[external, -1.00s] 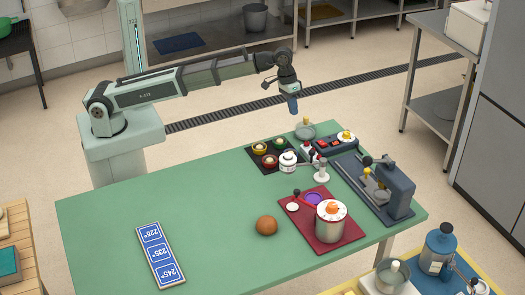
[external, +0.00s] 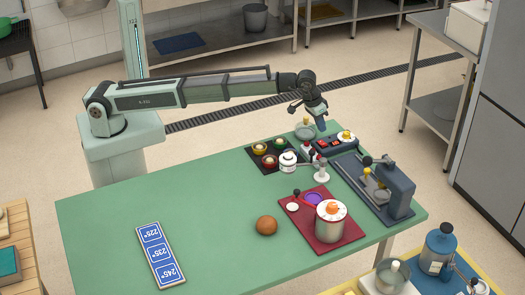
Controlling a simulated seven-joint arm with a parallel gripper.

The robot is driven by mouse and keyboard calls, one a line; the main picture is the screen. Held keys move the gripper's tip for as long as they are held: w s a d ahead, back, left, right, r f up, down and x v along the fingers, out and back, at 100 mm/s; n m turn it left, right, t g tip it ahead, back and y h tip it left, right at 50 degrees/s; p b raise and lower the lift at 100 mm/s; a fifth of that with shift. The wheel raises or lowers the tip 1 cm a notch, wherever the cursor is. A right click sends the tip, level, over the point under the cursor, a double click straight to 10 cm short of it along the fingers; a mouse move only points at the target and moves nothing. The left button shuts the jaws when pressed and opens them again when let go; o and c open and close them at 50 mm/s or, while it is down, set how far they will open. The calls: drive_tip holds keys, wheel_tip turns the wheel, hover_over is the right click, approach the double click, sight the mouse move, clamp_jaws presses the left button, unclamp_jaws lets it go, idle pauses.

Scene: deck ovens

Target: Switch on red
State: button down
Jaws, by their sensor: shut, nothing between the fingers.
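A dark switch panel (external: 330,149) lies at the table's far right edge. It carries small red switches (external: 322,144) and a white dial with a yellow centre (external: 346,137). The switch positions are too small to tell. My gripper (external: 322,128) is shut and empty, pointing down just above the panel's far edge, near the red switches. I cannot tell whether it touches anything.
A white lidded pot (external: 288,162) and a white stand (external: 321,173) are near the panel. A dark grey lever machine (external: 396,190) stands right. A maroon board (external: 325,246) holds a white pot with an orange knob. A brown bun (external: 266,225) and blue sign (external: 160,254) lie left; the left table is mostly clear.

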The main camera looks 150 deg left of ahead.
sight(325, 143)
drive_tip(key=shift+w+a+f, duration=0.1)
drive_tip(key=shift+w+f, duration=0.15)
drive_tip(key=shift+f, duration=0.5)
drive_tip(key=shift+w+d+f, duration=0.1)
drive_tip(key=shift+w+f, duration=0.15)
drive_tip(key=shift+f, duration=0.45)
drive_tip(key=shift+w+a+f, duration=0.1)
drive_tip(key=shift+w+f, duration=0.15)
drive_tip(key=shift+f, duration=0.5)
